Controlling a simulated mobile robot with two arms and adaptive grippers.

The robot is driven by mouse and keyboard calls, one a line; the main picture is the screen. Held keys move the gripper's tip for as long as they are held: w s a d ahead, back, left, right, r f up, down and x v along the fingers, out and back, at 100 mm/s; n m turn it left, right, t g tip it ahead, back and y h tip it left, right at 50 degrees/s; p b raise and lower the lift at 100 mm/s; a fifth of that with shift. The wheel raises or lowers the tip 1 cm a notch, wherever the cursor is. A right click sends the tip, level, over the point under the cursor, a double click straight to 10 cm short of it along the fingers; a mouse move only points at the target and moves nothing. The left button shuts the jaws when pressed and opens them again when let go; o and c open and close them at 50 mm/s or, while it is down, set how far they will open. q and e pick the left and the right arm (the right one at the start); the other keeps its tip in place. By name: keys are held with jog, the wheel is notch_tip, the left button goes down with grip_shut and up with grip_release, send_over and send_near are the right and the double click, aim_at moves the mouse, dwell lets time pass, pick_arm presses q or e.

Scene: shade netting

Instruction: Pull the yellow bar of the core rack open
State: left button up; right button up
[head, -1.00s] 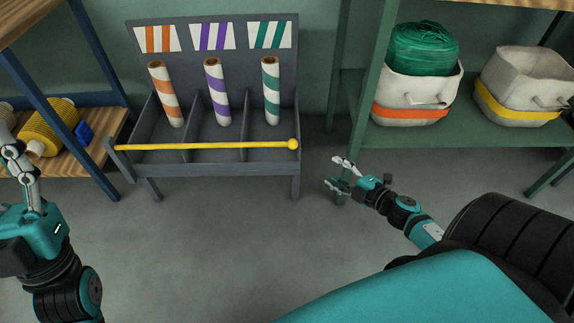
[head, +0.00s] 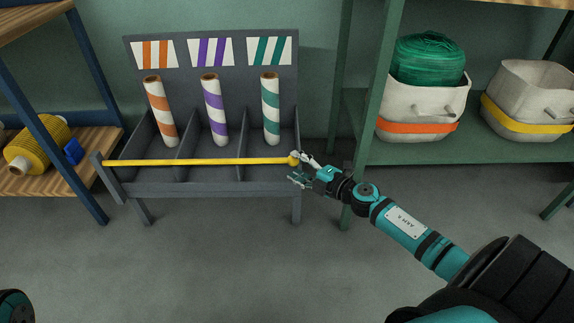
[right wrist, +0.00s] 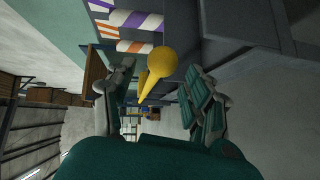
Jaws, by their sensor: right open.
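The yellow bar (head: 200,162) lies across the front of the grey core rack (head: 240,188), from a grey post at the left to its round yellow knob (head: 293,159) at the right end. My right gripper (head: 299,169) is open at this knob, coming from the lower right. In the right wrist view the knob (right wrist: 164,65) shows between the two spread fingers, with the bar running back behind it. Whether a finger touches it, I cannot tell. Three striped cores stand in the rack: orange (head: 160,112), purple (head: 214,110) and green (head: 270,110). My left gripper is out of view.
A green shelf (head: 470,150) at the right holds two pale baskets, one with green netting (head: 428,62). A wooden shelf (head: 55,178) at the left holds a yellow roll (head: 38,142) and a blue item (head: 74,151). The floor before the rack is clear.

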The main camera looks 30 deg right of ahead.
jog(key=shift+b+x, duration=0.45)
jog(key=shift+x, duration=1.8)
grip_shut()
